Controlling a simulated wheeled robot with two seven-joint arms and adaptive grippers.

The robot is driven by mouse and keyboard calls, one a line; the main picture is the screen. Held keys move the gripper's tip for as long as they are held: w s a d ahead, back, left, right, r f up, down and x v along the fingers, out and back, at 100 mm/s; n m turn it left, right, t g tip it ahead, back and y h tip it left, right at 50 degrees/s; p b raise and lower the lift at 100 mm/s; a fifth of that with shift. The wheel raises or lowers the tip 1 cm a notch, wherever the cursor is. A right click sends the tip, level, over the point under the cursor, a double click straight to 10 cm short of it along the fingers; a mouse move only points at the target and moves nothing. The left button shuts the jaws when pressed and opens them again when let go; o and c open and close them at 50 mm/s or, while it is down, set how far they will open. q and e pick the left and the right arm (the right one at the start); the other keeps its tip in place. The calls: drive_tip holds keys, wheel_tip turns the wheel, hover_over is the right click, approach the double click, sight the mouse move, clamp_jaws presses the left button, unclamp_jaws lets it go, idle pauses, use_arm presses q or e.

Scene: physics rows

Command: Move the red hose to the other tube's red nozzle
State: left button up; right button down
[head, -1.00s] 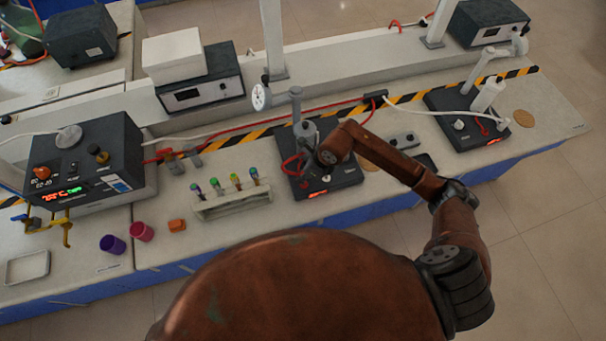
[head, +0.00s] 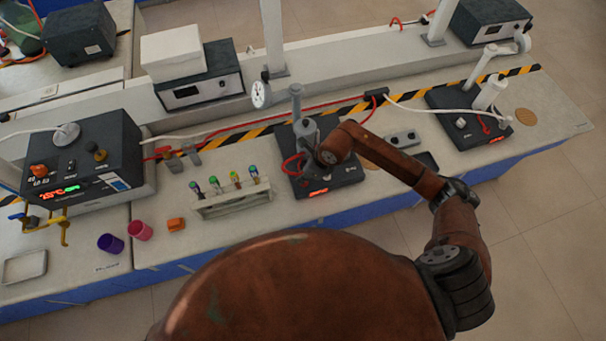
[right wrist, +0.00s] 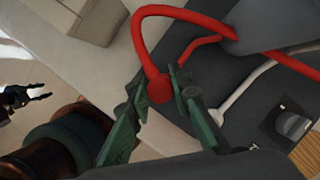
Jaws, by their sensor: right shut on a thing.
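The red hose (head: 291,164) loops beside a grey tube (head: 297,104) on the middle hotplate (head: 326,178). In the right wrist view the hose (right wrist: 146,38) arcs up and over to its round end between the fingers. My right gripper (right wrist: 158,98) is shut on that end; in the head view the gripper (head: 316,158) is partly hidden by its arm. A thinner red nozzle (right wrist: 198,46) and a white one (right wrist: 232,100) extend from the grey tube (right wrist: 275,22). My left gripper (right wrist: 35,94) looks open, away from the bench.
A vial rack (head: 232,203) stands left of the middle hotplate. Purple (head: 111,243) and pink (head: 140,230) cups and an orange block (head: 176,224) are further left.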

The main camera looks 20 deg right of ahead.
drive_tip(key=shift+f+b, duration=0.65)
drive_tip(key=shift+f, duration=0.1)
idle(0.7)
drive_tip(key=c, duration=1.7)
unclamp_jaws()
drive_tip(key=shift+o, duration=0.4)
drive_tip(key=o, duration=0.4)
drive_tip(key=shift+c, duration=0.2)
drive_tip(key=shift+r, duration=0.1)
drive_tip(key=shift+r+p, duration=1.95)
drive_tip(key=shift+r, duration=1.5)
drive_tip(key=shift+a, duration=0.1)
